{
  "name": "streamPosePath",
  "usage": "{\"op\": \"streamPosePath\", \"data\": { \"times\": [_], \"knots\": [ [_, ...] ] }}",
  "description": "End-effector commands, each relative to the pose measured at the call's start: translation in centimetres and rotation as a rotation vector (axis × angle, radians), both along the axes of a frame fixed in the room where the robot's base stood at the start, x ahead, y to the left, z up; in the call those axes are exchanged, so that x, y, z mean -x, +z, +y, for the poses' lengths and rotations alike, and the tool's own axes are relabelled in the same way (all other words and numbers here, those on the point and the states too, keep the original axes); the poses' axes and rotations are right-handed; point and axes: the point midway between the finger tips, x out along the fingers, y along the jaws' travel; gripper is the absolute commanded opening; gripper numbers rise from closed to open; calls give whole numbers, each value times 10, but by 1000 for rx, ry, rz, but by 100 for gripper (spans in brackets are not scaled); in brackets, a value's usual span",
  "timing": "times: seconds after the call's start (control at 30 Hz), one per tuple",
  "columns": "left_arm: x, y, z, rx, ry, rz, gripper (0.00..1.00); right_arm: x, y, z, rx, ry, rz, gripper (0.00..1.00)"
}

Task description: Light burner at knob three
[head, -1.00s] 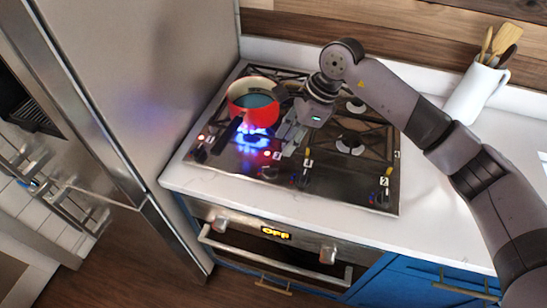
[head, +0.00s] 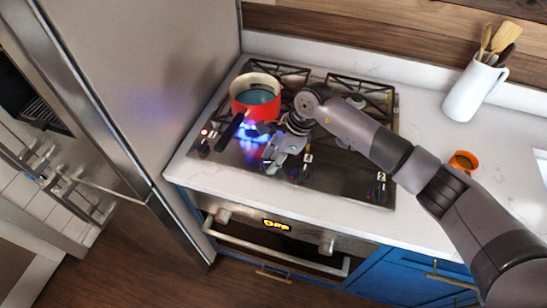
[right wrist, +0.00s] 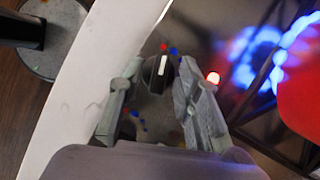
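My right gripper (head: 272,160) reaches down over the front control strip of the black cooktop (head: 340,165). In the right wrist view its two fingers (right wrist: 157,80) stand apart with a dark knob (right wrist: 160,72) between their tips. The knob has a white pointer line; a gap shows on its left, and the right finger is close to it. A red light (right wrist: 213,77) glows beside the right finger. In the head view the gripper hides this knob. Other knobs show at the left (head: 203,147) and right (head: 376,192). Blue flames (head: 250,131) burn by the red pot. My left gripper is out of view.
The red pot (head: 246,104), holding dark liquid, sits at the cooktop's left with its black handle (head: 231,131) toward the front. A white utensil jug (head: 470,92) and an orange mug (head: 464,161) stand on the counter. The oven display (head: 277,225) reads OFF.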

Motion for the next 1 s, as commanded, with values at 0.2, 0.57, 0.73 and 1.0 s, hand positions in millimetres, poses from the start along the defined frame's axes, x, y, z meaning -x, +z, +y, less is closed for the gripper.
{"op": "streamPosePath", "data": {
  "times": [0.2, 0.57, 0.73, 1.0],
  "knots": [
    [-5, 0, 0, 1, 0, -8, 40, 0, 0, 0, 0, 0, 0, 15],
    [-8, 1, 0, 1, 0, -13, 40, 0, 0, 0, 0, 0, 1, 0],
    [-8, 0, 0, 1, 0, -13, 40, 0, 0, 0, 0, -4, 1, 0],
    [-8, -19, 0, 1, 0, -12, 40, 1, -4, 0, 2, -160, -3, 0]
  ]
}}
